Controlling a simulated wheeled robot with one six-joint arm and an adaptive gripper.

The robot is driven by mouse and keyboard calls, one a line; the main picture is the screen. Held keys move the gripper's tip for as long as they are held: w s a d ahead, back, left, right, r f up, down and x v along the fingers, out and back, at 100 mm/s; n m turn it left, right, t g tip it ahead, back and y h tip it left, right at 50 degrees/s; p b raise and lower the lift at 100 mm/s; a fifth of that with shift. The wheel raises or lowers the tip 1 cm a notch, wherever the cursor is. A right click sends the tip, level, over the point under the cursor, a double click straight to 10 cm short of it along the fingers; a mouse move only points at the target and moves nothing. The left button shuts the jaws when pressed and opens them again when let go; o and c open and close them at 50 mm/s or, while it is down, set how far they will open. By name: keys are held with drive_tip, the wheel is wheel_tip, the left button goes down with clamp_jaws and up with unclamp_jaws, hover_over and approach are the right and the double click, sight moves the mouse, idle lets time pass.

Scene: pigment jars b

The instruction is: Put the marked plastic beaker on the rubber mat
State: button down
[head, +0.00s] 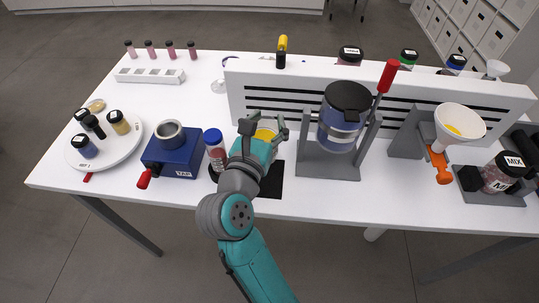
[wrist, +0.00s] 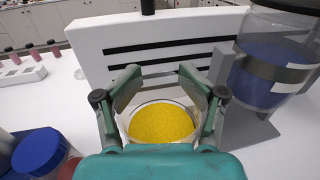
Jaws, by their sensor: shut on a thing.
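A clear beaker of yellow powder (head: 266,134) is between the fingers of my gripper (head: 263,129); it also shows in the wrist view (wrist: 161,123). My gripper is shut on it, one finger on each side. The beaker looks upright, and no marking on it is visible. A flat black mat (head: 273,184) lies on the white table below and in front of my gripper, partly covered by my arm. The beaker's base is hidden, so I cannot tell whether it touches the mat.
A blue-lidded jar (head: 215,148) and a blue TAP device (head: 173,155) stand left of my gripper. A blue-filled vessel in a grey stand (head: 341,122) is close on the right. A white slotted panel (head: 400,98) runs behind. A funnel stand (head: 407,140) is farther right.

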wheel_tip(320, 180, down, 9)
drive_tip(key=shift+f, duration=0.1)
idle(0.4)
drive_tip(key=shift+f, duration=0.1)
drive_tip(key=shift+c, duration=0.5)
unclamp_jaws()
drive_tip(key=shift+s+a, duration=0.1)
drive_tip(key=shift+s, duration=0.25)
drive_tip(key=v, duration=1.1)
drive_tip(key=shift+s+a, duration=0.1)
drive_tip(key=shift+s, duration=0.1)
